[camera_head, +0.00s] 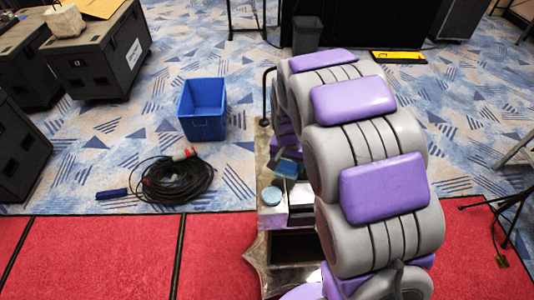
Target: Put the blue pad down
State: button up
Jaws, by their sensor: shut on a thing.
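The blue pad (287,168) is a small blue piece just left of my grey and purple arm, over the cart (272,220). My gripper (280,156) is mostly hidden behind my arm; only a small part shows, right at the pad. It is shut on the blue pad. I cannot tell whether the pad touches the cart top. A round light-blue item (271,195) sits on the cart just nearer than the pad.
A blue bin (203,110) and a coiled black cable (175,180) lie on the patterned carpet to the left. Black cases (100,55) stand at the upper left. A dark bin (307,35) and a yellow item (398,57) are at the back. Red flooring lies in front.

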send_over(268, 158)
jog(key=d, duration=0.2)
jog(key=shift+s+f, duration=0.2)
jog(key=shift+f, duration=0.2)
jog(key=shift+w+a, duration=0.1)
jog(key=shift+a, duration=0.1)
jog(key=f, duration=0.1)
jog(key=a+f, duration=0.1)
jog(key=a+f+b, duration=0.1)
jog(key=shift+f, duration=0.3)
jog(key=shift+d, duration=0.8)
jog(key=shift+d+f, duration=0.15)
jog(key=shift+d, duration=0.05)
jog(key=o, duration=0.6)
jog(key=shift+o, duration=1.3)
jog(key=shift+a, duration=0.4)
jog(key=shift+d+f, duration=0.1)
